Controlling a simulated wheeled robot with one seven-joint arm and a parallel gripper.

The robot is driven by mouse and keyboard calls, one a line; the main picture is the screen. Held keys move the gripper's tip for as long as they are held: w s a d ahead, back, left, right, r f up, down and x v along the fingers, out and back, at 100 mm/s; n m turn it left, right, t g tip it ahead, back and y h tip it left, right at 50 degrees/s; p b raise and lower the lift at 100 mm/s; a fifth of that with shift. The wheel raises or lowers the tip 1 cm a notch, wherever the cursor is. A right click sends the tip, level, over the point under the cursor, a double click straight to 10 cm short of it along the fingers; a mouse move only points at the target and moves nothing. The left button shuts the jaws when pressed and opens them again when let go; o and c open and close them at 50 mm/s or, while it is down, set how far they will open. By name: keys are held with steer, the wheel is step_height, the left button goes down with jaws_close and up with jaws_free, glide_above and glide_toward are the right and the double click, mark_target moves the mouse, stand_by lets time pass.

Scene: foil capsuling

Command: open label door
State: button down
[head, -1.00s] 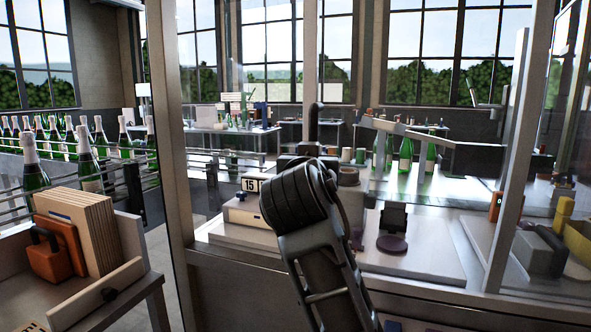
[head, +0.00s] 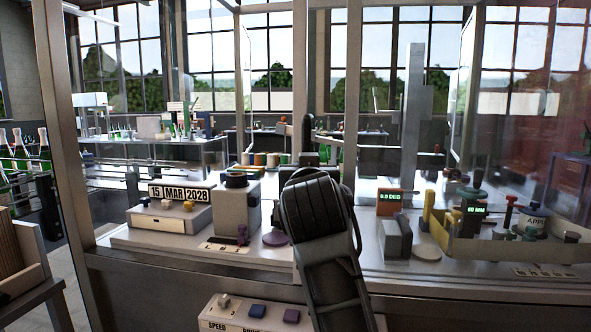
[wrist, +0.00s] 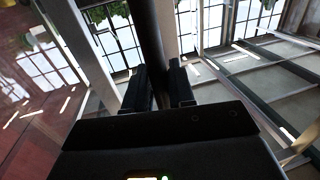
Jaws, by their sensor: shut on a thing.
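My gripper (wrist: 160,92) shows in the wrist view as two dark fingers, one on each side of a dark upright bar (wrist: 152,45). It is shut on this bar, which looks like a door handle. In the head view a dark upright bar (head: 307,132) shows beside a pale metal post (head: 300,70), just above my arm. My arm hides most of the gripper there. Clear glass panels (head: 270,75) in metal frames stand in front of the bench. I cannot tell which panel is the label door or how far it stands open.
Behind the glass are a date block (head: 180,193) reading 15 MAR 2028, a grey machine (head: 237,205) and a yellow tray (head: 500,247). A control box (head: 250,313) with coloured buttons sits low in front. Bottles (head: 25,160) stand at the far left.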

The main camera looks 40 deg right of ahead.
steer(key=shift+s+d, duration=0.35)
steer(key=shift+s, duration=0.2)
steer(key=c, duration=1.1)
jaws_free()
steer(key=b+v, duration=0.1)
steer(key=v, duration=0.6)
steer(key=shift+s+a, duration=0.3)
steer(key=shift+a, duration=0.05)
steer(key=shift+r, duration=0.1)
